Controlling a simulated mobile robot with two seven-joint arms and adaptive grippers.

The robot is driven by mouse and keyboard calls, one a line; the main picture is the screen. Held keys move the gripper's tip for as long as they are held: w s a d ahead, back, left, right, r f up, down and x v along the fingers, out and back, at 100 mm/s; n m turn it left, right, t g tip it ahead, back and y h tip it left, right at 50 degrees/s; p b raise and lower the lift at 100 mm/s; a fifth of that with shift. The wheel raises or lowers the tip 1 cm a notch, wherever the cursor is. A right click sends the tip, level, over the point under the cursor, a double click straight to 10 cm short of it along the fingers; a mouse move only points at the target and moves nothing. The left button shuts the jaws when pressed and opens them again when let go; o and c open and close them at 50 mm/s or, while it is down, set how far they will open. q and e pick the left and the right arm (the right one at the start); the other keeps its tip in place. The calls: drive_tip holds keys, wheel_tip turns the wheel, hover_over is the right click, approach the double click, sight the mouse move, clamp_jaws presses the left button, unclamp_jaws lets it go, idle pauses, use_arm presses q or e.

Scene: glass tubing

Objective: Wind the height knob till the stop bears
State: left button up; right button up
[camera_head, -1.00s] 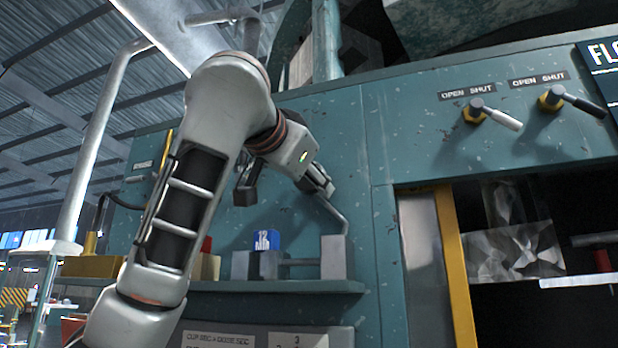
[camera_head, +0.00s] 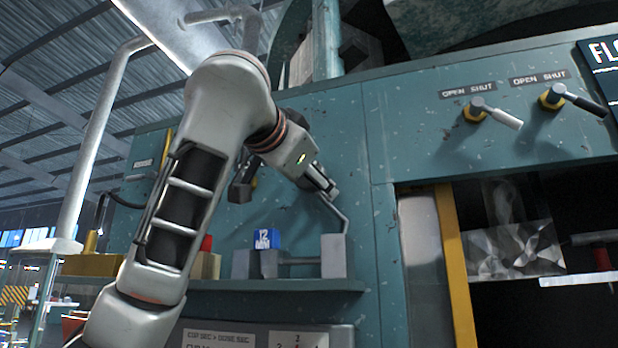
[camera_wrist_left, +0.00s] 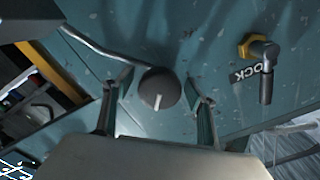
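The knob (camera_wrist_left: 160,88) is a dark round cap with a pale pointer line, in the middle of the left wrist view. My left gripper (camera_wrist_left: 161,88) has a finger on each side of it, with a visible gap to the cap on both sides. In the head view my left gripper (camera_head: 322,183) is against the teal panel and hides the knob. A bent metal rod (camera_head: 335,212) runs down from there to a grey block (camera_head: 333,257) on the ledge. A blue block marked 12 MM (camera_head: 266,239) stands left of it. Whether anything bears on it cannot be told.
A lever with a brass nut (camera_wrist_left: 262,58) beside the word LOCK is close to the gripper's right finger. Two OPEN/SHUT levers (camera_head: 495,115) (camera_head: 575,100) stick out at upper right. The ledge (camera_head: 290,286) juts out below the gripper. Glass pieces (camera_head: 512,250) show in the right opening.

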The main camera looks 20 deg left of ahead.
use_arm(q)
drive_tip(key=s, duration=1.2)
drive_tip(key=shift+a, duration=0.25)
drive_tip(key=shift+w, duration=0.1)
